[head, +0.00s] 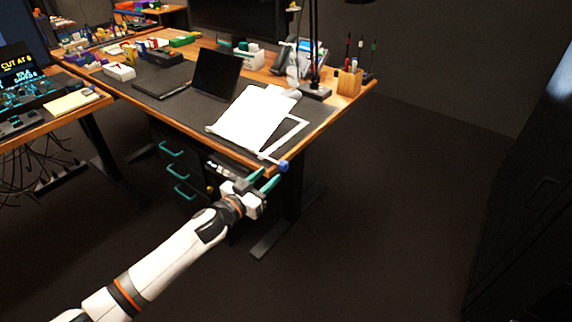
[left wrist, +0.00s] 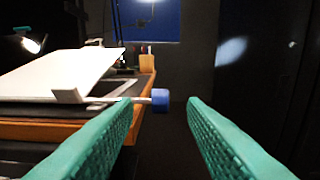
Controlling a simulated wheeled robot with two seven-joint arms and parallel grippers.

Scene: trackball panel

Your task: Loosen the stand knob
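The stand knob (head: 284,164) is a small blue cylinder on the end of a thin rod at the front right corner of the document stand (head: 296,136). It also shows in the left wrist view (left wrist: 160,100). The stand holds a white sheet (head: 252,117) tilted up on the desk. My left gripper (head: 265,178) is open, its green fingers pointing toward the knob. In the left wrist view the knob appears in the gap between the fingertips, apart from both and seemingly beyond them. My right gripper is not in view.
The desk (head: 325,115) has a wooden edge close to my left gripper. A drawer unit with green handles (head: 172,150) stands below it. A laptop (head: 217,74), a lamp base (head: 314,91) and a wooden pen holder (head: 349,83) stand behind the stand. The floor to the right is clear.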

